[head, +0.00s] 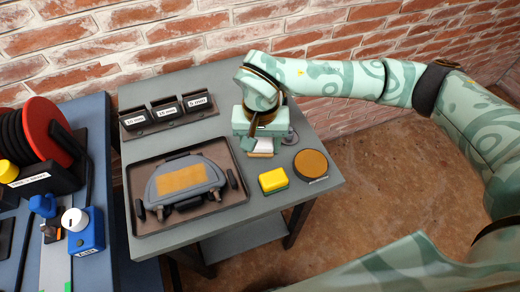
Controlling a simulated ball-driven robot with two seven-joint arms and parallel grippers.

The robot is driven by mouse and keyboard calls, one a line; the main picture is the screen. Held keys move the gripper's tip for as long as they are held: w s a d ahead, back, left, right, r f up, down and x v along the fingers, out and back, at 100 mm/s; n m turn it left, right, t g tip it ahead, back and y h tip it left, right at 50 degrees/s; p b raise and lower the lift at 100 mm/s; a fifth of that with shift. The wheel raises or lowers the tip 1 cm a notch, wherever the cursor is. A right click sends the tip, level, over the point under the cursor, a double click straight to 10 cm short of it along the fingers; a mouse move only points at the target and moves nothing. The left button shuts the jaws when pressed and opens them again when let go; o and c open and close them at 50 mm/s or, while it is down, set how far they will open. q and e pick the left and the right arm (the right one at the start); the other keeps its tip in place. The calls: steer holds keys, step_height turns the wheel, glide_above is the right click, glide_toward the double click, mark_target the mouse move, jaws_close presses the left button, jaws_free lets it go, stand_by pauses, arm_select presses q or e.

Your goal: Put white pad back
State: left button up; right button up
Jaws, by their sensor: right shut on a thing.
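My right gripper (258,135) points down over the right part of the grey table, its arm coming in from the right. It is shut on a white pad (263,145) that shows just below the jaws. A thin orange-brown layer shows under the white part. The gripper covers much of the pad, and I cannot tell whether the pad touches the table. My left gripper is not in view.
A yellow-green block (273,181) and a round brown-topped disc (311,163) stand close by in front. A dark tray (150,225) holds a grey device (185,180). Labelled black boxes (166,109) stand behind, near the brick wall. A blue bench (98,115) is left.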

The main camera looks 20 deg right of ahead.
mark_target(261, 151)
steer(key=shift+f, duration=1.4)
steer(key=shift+s, duration=0.1)
steer(key=shift+f, duration=0.15)
steer(key=o, duration=1)
steer(key=shift+c, duration=0.2)
step_height(261, 151, up, 12)
steer(key=p, duration=0.3)
steer(key=shift+r, duration=0.2)
